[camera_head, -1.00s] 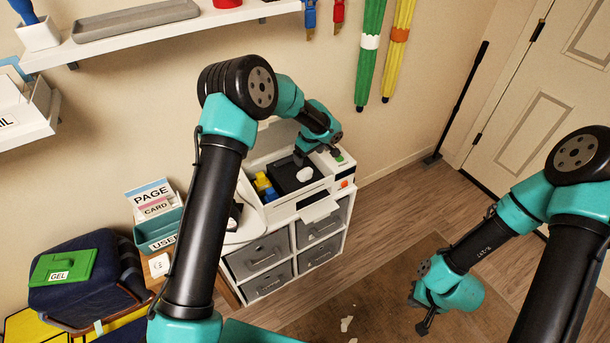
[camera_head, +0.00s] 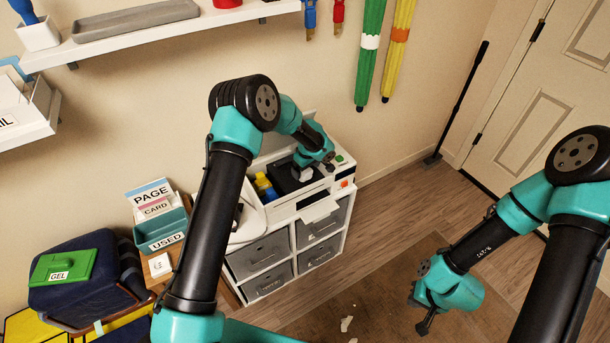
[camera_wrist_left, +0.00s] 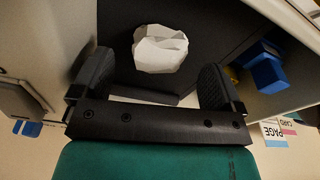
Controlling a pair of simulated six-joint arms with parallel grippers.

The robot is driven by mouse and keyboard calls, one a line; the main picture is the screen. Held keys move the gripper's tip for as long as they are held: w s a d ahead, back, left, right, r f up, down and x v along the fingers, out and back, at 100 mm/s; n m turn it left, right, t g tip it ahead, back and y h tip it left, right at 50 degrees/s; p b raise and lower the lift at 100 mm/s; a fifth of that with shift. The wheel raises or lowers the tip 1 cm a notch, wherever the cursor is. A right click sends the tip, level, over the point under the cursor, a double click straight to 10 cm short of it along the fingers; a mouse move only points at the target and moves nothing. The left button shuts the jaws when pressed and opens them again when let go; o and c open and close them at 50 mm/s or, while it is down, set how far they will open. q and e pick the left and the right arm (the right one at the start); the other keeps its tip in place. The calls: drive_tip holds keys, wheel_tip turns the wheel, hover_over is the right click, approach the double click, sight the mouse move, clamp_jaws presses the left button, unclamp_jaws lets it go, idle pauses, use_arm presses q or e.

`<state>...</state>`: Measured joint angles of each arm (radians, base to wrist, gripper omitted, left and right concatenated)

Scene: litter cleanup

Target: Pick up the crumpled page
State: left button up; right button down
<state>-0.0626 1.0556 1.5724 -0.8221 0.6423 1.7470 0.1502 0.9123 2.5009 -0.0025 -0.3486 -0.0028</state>
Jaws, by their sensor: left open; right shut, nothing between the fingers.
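The crumpled page (camera_head: 303,175) is a small white wad on a dark surface in the top of the white cabinet unit. In the left wrist view the crumpled page (camera_wrist_left: 160,49) lies just beyond and between the open fingers, apart from them. My left gripper (camera_head: 311,168) is above it in the head view and partly hides it. My left gripper (camera_wrist_left: 160,80) is open and empty in the wrist view. My right gripper (camera_head: 418,314) hangs low over the floor at the right, shut and empty.
A yellow and blue item (camera_head: 265,187) stands beside the dark surface. The white cabinet (camera_head: 292,250) has grey drawers below. White scraps (camera_head: 347,323) lie on the brown mat. A teal "USED" box (camera_head: 163,238) and a navy bag (camera_head: 85,280) stand at the left.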

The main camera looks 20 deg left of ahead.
use_arm(q)
drive_tip(key=shift+a+f, duration=0.15)
drive_tip(key=shift+f, duration=1.15)
drive_tip(key=shift+c, duration=0.2)
drive_tip(key=c, duration=0.9)
